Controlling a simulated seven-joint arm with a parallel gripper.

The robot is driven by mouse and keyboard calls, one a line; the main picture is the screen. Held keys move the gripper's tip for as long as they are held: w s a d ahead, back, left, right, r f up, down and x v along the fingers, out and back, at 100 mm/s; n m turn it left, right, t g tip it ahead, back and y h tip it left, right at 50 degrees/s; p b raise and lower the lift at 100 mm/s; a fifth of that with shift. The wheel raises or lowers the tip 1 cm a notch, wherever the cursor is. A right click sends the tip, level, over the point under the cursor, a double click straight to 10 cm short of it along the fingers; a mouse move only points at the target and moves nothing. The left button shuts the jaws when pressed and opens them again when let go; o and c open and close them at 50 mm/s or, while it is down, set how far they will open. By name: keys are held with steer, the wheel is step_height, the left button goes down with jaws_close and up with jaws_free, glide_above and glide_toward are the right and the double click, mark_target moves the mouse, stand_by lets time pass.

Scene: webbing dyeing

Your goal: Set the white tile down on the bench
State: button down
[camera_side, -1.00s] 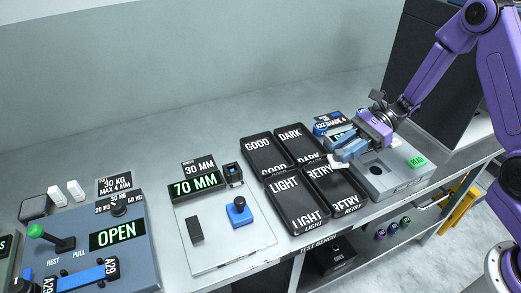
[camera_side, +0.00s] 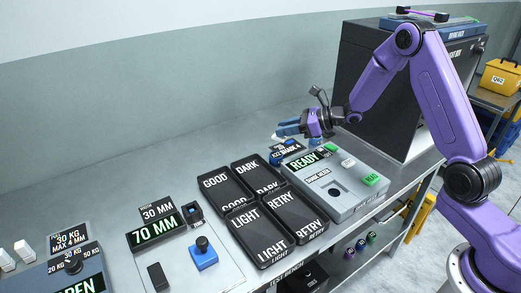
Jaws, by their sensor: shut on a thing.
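My gripper (camera_side: 284,130), purple with blue fingers, is behind the shade meter's back left corner, near a small blue display. Its fingers are shut on the white tile (camera_side: 276,137), which shows only as a small pale edge at the fingertips. Most of the tile is hidden by the fingers. The grey bench (camera_side: 240,135) lies below and behind the gripper. I cannot tell whether the tile touches the bench.
The grey shade meter (camera_side: 335,187) reads READY and has a dark round port and a green button. Black trays marked GOOD (camera_side: 226,192), DARK (camera_side: 257,175), LIGHT (camera_side: 260,240) and RETRY (camera_side: 296,217) stand left of it. The bench behind the trays is clear.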

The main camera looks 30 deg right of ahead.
steer(key=w, duration=0.1)
steer(key=w+f, duration=0.2)
steer(key=w, duration=0.1)
steer(key=shift+w+a+f, duration=0.1)
steer(key=w+f, duration=0.4)
steer(key=f, duration=0.1)
steer(key=shift+w+a+f, duration=0.1)
steer(key=shift+w, duration=0.05)
steer(key=shift+w+f, duration=0.15)
steer(key=shift+f, duration=1.45)
steer(key=shift+f, duration=0.1)
steer(key=c, duration=0.8)
jaws_free()
steer(key=v, duration=1.2)
